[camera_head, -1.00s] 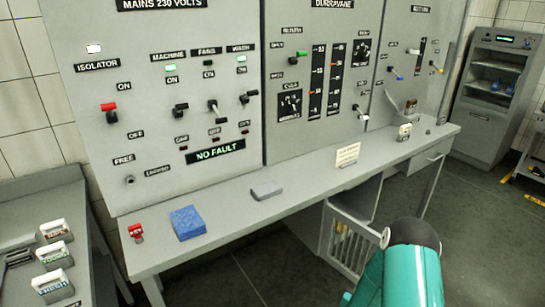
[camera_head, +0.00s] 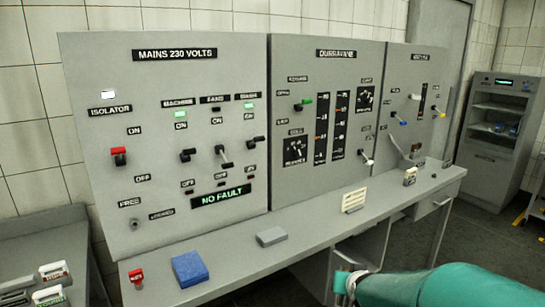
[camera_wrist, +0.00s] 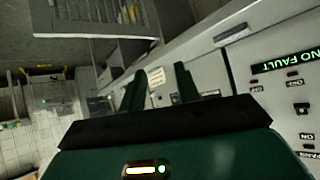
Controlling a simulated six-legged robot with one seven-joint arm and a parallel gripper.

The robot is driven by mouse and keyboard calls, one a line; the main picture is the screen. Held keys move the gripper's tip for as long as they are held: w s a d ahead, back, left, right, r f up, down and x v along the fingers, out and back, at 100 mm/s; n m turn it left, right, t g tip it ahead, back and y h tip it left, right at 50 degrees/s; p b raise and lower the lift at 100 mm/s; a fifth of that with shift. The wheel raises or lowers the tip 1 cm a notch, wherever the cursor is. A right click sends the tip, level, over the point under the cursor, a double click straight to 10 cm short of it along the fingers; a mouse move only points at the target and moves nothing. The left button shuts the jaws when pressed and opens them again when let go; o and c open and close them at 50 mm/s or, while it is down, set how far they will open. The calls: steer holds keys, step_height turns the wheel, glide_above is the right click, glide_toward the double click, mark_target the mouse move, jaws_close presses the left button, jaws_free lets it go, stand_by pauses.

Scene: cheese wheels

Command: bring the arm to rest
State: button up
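My gripper (camera_wrist: 160,90) shows in the wrist view with its two dark green fingers spread apart. Nothing is visible between them; a pale notice card stands beyond. In the head view my teal arm (camera_head: 440,287) reaches in from the lower right, in front of the bench. The fingers cannot be made out in that view.
A grey control panel (camera_head: 235,120) with switches stands on a bench (camera_head: 225,285). On the bench lie a red tag (camera_head: 136,278), a blue sponge (camera_head: 189,269), a grey block (camera_head: 271,237) and a notice card (camera_head: 354,200). A cabinet (camera_head: 485,165) stands at the right.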

steer(key=s+a+r+g, duration=0.1)
steer(key=s+r, duration=0.2)
steer(key=s, duration=0.5)
steer(key=s+a+r+n+g, duration=0.1)
steer(key=s+r+g, duration=0.1)
steer(key=s, duration=0.6)
steer(key=s+a+r+n+g+y, duration=0.1)
steer(key=s+r, duration=0.3)
steer(key=s, duration=0.5)
steer(key=shift+a+r+g, duration=0.25)
steer(key=shift+a+g, duration=0.15)
steer(key=shift+a, duration=0.1)
